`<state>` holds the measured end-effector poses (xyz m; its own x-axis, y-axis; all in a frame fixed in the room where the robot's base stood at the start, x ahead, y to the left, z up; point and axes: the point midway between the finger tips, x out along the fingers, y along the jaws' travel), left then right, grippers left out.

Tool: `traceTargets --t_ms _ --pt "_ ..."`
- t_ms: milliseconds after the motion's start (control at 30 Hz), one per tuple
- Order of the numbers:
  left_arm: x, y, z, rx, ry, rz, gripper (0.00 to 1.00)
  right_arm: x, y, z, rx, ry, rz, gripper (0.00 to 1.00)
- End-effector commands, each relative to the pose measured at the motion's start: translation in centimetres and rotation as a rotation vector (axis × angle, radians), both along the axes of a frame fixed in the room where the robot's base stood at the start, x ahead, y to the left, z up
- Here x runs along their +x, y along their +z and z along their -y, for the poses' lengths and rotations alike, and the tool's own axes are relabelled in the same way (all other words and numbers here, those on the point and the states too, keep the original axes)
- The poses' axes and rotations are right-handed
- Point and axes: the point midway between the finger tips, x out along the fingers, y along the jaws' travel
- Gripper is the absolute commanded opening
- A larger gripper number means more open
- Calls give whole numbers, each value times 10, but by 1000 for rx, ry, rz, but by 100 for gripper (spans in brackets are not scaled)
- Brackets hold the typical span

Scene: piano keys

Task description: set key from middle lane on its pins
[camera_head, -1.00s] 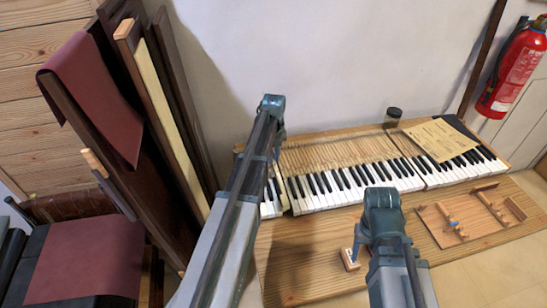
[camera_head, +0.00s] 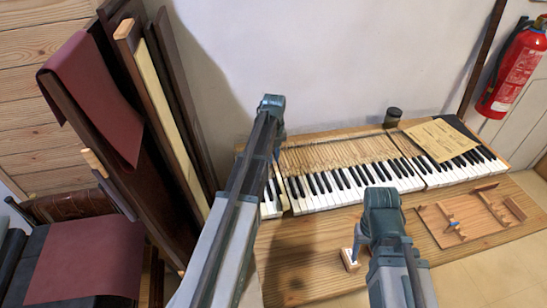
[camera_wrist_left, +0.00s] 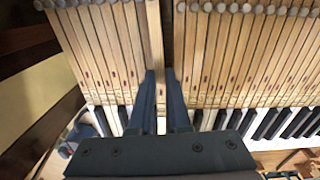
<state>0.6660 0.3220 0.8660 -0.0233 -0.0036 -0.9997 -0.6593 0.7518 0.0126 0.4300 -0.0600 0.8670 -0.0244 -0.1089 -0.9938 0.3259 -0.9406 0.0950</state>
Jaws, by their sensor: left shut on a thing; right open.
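The piano keyboard (camera_head: 330,184) lies on the wooden bench against the wall, its bare wooden key levers (camera_head: 345,153) behind the white and black fronts. My left gripper (camera_wrist_left: 163,78) is shut on a wooden key (camera_wrist_left: 154,35), its two dark fingers pointing toward the far end of the key row. A narrow dark gap (camera_wrist_left: 178,45) shows in the row just right of that key. The pins and the key's seating are hidden, so I cannot tell whether it is down on them. My right gripper (camera_head: 356,250) is open above the bench's front.
A small block (camera_head: 349,260) stands by my right gripper. A wooden tray (camera_head: 435,222) with dividers and small blue-marked parts lies at the right. A paper sheet (camera_head: 440,138) covers part of the right keys, and a dark jar (camera_head: 393,117) stands behind. Boards lean at the left.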

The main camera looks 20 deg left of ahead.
Motion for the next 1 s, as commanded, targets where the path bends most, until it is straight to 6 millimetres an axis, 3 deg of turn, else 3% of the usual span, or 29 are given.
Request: traceTargets --t_ms 1000 --pt "0 -11 0 0 0 0 0 0 -11 0 0 0 0 59"
